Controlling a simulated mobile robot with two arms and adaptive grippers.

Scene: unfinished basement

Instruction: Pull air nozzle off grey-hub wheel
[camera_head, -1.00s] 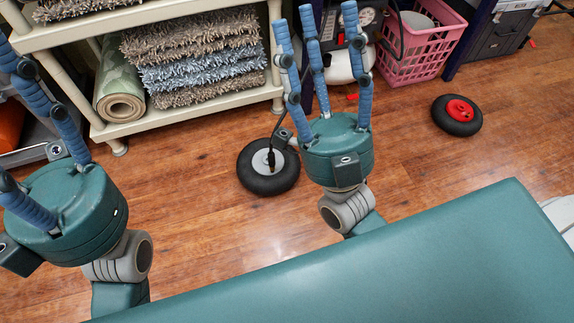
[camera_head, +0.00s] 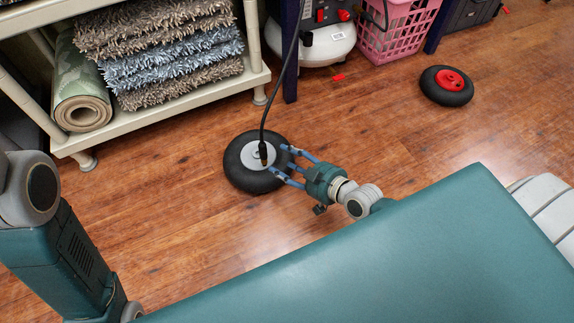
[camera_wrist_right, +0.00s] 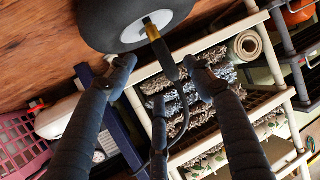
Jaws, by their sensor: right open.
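The grey-hub wheel (camera_head: 234,170) lies flat on the wooden floor, its black tyre around a light grey hub (camera_head: 252,158). The air nozzle (camera_head: 263,153), with a brass-coloured end, stands at the hub, and its black hose rises from it. My right gripper (camera_head: 278,160) reaches in from the right over the wheel, its blue fingers open beside the nozzle. In the right wrist view, the nozzle (camera_wrist_right: 152,29) meets the hub and its dark body lies between my spread fingers (camera_wrist_right: 160,65); no grip shows. My left arm shows at the left edge, but its gripper is out of view.
A red-hub wheel (camera_head: 447,85) lies on the floor at right. The compressor (camera_head: 325,44) and a pink basket (camera_head: 398,30) stand at the back. A cream shelf (camera_head: 160,118) with rugs stands at upper left. Floor around the grey-hub wheel is mostly clear.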

